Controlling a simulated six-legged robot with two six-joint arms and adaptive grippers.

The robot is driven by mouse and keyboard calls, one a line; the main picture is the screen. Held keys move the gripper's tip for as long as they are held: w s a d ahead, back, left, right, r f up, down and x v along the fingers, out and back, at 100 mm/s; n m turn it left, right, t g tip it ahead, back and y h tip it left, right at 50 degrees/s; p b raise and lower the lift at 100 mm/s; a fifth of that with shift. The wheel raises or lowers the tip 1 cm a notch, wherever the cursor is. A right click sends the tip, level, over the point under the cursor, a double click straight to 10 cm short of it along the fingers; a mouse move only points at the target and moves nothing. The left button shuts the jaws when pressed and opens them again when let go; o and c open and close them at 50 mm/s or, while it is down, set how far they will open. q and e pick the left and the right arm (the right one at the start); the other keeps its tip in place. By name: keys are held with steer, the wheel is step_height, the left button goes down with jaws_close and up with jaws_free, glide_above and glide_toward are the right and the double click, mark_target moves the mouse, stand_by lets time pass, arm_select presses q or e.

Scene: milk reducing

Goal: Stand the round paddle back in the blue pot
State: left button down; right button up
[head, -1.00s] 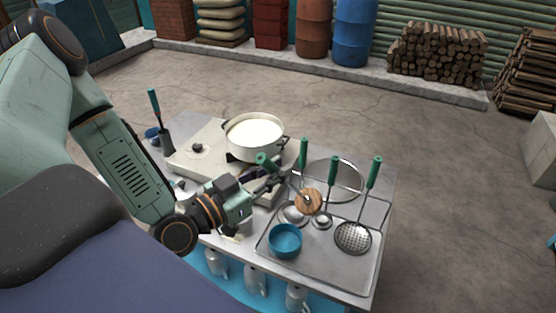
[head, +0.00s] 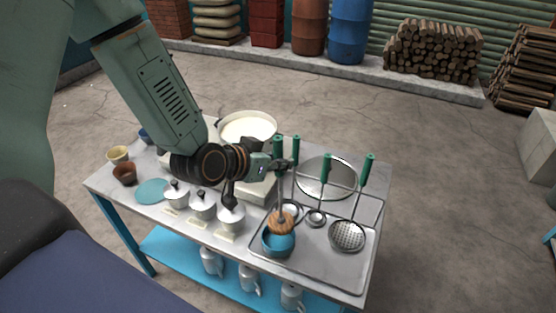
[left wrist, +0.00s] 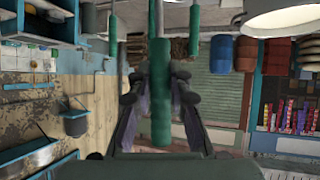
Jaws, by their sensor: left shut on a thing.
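The round paddle has a wooden disc (head: 281,224) at its lower end and a green handle (head: 278,146) at its top. The green handle also stands between the fingers in the left wrist view (left wrist: 160,90). The blue pot (head: 279,245) stands on the tray, directly below the disc. The disc overlaps the pot's far rim in the head view; I cannot tell whether it is above the opening or slightly inside. My right gripper is not in view.
The metal tray (head: 330,268) also holds ladles and a skimmer (head: 347,236), their green handles standing up close to the right. A large pot of milk (head: 248,127) stands behind. Several lidded metal cans (head: 203,206) stand left of the tray.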

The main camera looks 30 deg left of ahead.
mark_target(279, 187)
arm_select(q)
steer(key=shift+f+b, duration=2.4)
steer(key=shift+f, duration=0.25)
steer(key=shift+f+b, duration=0.9)
steer(key=shift+f, duration=0.2)
steer(key=shift+s+d+f+b, duration=0.1)
steer(key=shift+s+f+b, duration=0.1)
steer(key=shift+f+b, duration=0.35)
steer(key=shift+s+d+f+b, duration=0.1)
steer(key=shift+s+f+b, duration=0.15)
steer(key=shift+f, duration=0.4)
steer(key=shift+w+a+f, duration=0.1)
steer(key=shift+w, duration=0.15)
steer(key=c, duration=1.6)
jaws_free()
steer(key=shift+c, duration=0.2)
steer(key=o, duration=0.5)
steer(key=shift+w, duration=0.2)
steer(key=shift+r, duration=0.2)
steer(key=shift+a, duration=0.1)
